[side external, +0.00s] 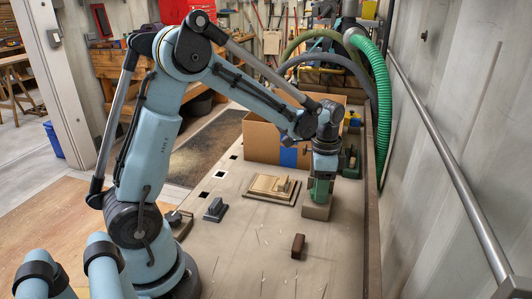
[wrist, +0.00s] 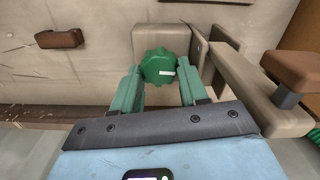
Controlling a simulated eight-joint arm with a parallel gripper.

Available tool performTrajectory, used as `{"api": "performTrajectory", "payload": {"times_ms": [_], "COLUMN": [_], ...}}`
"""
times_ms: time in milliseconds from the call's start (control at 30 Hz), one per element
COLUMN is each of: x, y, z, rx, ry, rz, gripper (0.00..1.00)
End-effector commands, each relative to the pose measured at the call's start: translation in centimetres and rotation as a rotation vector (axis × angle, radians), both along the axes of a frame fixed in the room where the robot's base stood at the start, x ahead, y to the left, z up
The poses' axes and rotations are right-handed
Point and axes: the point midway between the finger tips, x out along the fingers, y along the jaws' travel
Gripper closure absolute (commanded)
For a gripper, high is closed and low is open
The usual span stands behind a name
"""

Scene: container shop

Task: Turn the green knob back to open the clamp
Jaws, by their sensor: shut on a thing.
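The green knob (wrist: 158,67), with a scalloped rim and a white mark, shows in the wrist view between the two green fingers of my gripper (wrist: 160,86). My gripper is shut on the knob. A beige clamp body (wrist: 240,80) stands just right of the knob in the wrist view. The knob is hidden there by the gripper.
A brown block (side external: 298,246) lies on the bench (side external: 230,260) nearer the camera. A stack of wooden boards (side external: 270,188) lies left of my gripper. A cardboard box (side external: 262,140) stands behind. A green hose (side external: 383,90) hangs at the bench's right edge.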

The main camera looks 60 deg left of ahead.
Motion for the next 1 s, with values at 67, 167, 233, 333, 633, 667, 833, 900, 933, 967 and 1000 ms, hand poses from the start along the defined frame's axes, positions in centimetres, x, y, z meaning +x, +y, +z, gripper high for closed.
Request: {"api": "performTrajectory", "payload": {"times_ms": [67, 167, 233, 333, 633, 667, 833, 900, 933, 967, 1000], "x": [0.03, 0.03, 0.03, 0.03, 0.01, 0.01, 0.01, 0.06, 0.09, 0.11, 0.14], "y": [-0.04, -0.04, -0.04, -0.03, -0.03, -0.04, -0.02, 0.02, 0.02, 0.02, 0.01], "z": [0.10, 0.10, 0.08, 0.06, 0.02, 0.02, 0.02, 0.03, 0.03, 0.04, 0.04], "rx": [-0.001, -0.001, -0.001, -0.001, 0.000, 0.000, 0.002, 0.003, 0.004, 0.004, 0.004], "ry": [0.000, 0.000, 0.001, -0.001, -0.001, -0.001, -0.003, -0.004, -0.005, -0.006, -0.006], "rz": [-0.001, -0.002, -0.002, -0.002, -0.092, -0.118, -0.297, -0.375, -0.408, -0.441, -0.486], "gripper": [0.87, 0.51, 0.46, 0.46, 0.46, 0.46, 0.46, 0.46, 0.46, 0.46, 0.46]}}
